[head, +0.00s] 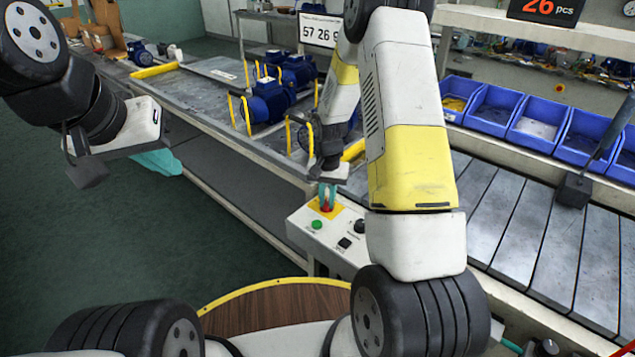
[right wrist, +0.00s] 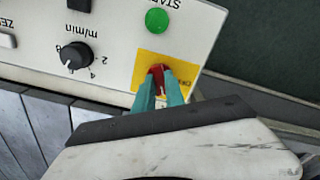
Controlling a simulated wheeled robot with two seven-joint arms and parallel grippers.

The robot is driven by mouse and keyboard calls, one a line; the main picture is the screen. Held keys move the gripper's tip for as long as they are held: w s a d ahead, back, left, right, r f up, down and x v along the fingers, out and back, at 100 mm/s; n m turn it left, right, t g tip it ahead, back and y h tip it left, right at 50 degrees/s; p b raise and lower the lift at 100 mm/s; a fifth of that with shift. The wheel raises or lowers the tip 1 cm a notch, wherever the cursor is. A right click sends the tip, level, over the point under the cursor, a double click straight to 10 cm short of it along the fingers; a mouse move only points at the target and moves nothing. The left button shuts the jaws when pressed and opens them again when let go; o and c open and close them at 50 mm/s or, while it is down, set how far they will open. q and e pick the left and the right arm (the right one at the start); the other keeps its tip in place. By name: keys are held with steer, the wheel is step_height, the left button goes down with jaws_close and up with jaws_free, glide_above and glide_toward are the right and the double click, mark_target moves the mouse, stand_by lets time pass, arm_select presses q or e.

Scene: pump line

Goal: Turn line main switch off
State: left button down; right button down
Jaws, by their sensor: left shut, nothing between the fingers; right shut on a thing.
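The line main switch is a red rotary knob (right wrist: 159,71) on a yellow plate (right wrist: 181,68) at a corner of the light grey control box (right wrist: 112,25). In the head view the control box (head: 296,222) stands at the conveyor's near end. My right gripper (right wrist: 160,84) has its teal fingers shut on the red knob, from above; it also shows in the head view (head: 327,196). The fingers hide part of the knob, and I cannot tell its setting. My left gripper (head: 158,163) is shut and empty, hanging over the floor at the left.
The box also has a green start button (head: 317,225), a black speed dial (head: 361,227) and a black rocker (head: 344,242). Blue pumps (head: 268,103) stand on the bench behind. Floor at left is clear.

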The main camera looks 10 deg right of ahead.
mark_target(327, 202)
steer(key=n, duration=1.2)
stand_by(0.7)
steer(key=c, duration=1.4)
jaws_free()
steer(key=shift+r, duration=3.9)
